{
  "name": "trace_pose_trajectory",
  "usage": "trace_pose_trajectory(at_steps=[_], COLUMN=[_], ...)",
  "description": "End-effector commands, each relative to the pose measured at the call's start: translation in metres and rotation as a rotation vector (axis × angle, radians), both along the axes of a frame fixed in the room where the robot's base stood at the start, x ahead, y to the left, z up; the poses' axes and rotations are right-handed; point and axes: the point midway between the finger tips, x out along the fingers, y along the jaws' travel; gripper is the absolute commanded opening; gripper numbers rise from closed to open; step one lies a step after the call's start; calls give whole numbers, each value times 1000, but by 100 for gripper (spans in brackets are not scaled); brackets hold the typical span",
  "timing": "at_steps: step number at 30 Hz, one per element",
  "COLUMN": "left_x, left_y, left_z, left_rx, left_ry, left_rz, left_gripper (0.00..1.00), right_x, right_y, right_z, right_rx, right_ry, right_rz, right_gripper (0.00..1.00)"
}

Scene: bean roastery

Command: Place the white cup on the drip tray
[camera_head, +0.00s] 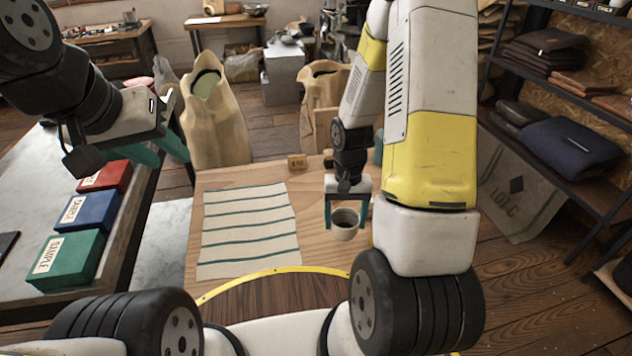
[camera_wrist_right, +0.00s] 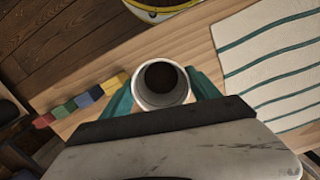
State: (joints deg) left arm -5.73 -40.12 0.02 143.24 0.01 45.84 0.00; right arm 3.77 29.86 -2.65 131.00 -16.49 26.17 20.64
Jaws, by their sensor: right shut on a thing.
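The white cup (camera_head: 344,233) is upright between the teal fingers of my right gripper (camera_head: 346,213), at the right part of the wooden table. The gripper is shut on it. In the right wrist view the cup (camera_wrist_right: 143,97) shows from above, with a dark inside and a finger on either side. I cannot tell whether its base touches the table. My left gripper (camera_head: 160,152) is empty and looks open, above the grey table at the left. I cannot make out a drip tray in either view; my right arm hides part of the table.
A striped cloth (camera_head: 248,228) lies flat on the wooden table (camera_head: 193,255), left of the cup. A small wooden block (camera_head: 297,161) is at the far edge. Several coloured blocks (camera_wrist_right: 88,98) show in the wrist view. Red, blue and green sample boxes (camera_head: 66,262) stand on the grey table.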

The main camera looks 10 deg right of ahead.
Motion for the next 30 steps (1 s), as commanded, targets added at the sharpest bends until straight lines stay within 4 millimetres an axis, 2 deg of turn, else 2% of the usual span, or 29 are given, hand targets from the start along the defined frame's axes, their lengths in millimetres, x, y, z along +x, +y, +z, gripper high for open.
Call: trace_pose_trajectory(at_steps=[1, 6, 13, 16, 20, 27, 30], left_x=[0, 0, 0, 0, 0, 0, 0], left_y=[0, 0, 0, 0, 0, 0, 0], left_z=[0, 0, 0, 0, 0, 0, 0], left_rx=[0, 0, 0, 0, 0, 0, 0], left_ry=[0, 0, 0, 0, 0, 0, 0], left_rz=[0, 0, 0, 0, 0, 0, 0], left_gripper=[36, 36, 36, 36, 36, 36, 36], right_x=[16, 62, 112, 122, 125, 125, 126], right_y=[1, 2, 4, 4, 4, 5, 4], right_z=[-2, -6, -11, -11, -15, -45, -47], right_rx=[0, 1, 1, 0, 1, 1, 0], right_ry=[-3, -2, -1, 0, 2, 2, -1], right_rz=[0, 1, 1, 1, 1, 2, 2], right_gripper=[20, 20, 20, 20, 20, 20, 20])
